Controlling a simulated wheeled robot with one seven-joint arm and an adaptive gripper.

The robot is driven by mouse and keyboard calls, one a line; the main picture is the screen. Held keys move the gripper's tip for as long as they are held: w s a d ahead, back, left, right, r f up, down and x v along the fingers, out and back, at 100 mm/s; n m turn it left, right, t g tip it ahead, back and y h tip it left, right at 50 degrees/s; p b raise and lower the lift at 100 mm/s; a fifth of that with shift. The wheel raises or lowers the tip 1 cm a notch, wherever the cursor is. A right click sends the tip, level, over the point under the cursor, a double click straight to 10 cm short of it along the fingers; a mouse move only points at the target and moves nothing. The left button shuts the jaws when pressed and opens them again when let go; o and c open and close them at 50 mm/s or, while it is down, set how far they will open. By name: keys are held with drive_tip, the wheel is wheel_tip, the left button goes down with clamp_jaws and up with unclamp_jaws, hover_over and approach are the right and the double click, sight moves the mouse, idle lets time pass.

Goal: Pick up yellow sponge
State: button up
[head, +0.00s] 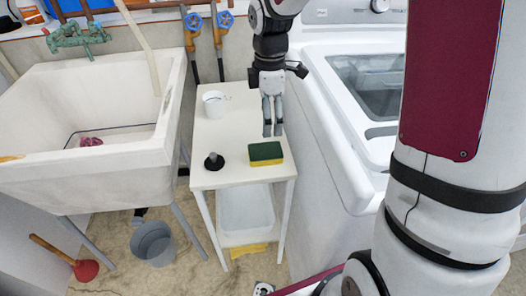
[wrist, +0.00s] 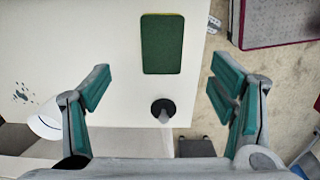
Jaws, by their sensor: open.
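The sponge (head: 265,153), green on top with a yellow edge along its side, lies flat near the front right of the small white table (head: 230,135). In the wrist view the sponge (wrist: 162,44) shows its green face at the top middle, ahead of the fingers. My gripper (head: 272,130) hangs above the table, behind the sponge in the head view. In the wrist view my gripper (wrist: 162,85) has its two fingers wide apart with nothing between them. It does not appear to touch the sponge.
A white cup (head: 213,104) and a dark round item with a knob (head: 213,161) stand on the table. A sink (head: 95,130) is at left, a white washing machine (head: 350,120) at right. A bucket (head: 153,243) and plunger (head: 85,268) are on the floor.

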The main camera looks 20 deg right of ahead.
drive_tip(key=b, duration=0.1)
hover_over(265, 150)
drive_tip(key=f, duration=0.4)
drive_tip(key=d+f, duration=0.1)
drive_tip(key=f, duration=0.1)
drive_tip(key=shift+w, duration=0.1)
drive_tip(key=shift+a+f+b, duration=0.25)
drive_tip(key=shift+f+b, duration=0.15)
drive_tip(key=shift+f, duration=0.95)
drive_tip(key=shift+a+f+b, duration=0.2)
drive_tip(key=shift+f+b, duration=0.15)
drive_tip(key=shift+f, duration=0.95)
drive_tip(key=shift+c, duration=0.4)
drive_tip(key=c, duration=0.8)
drive_tip(key=shift+r, duration=0.15)
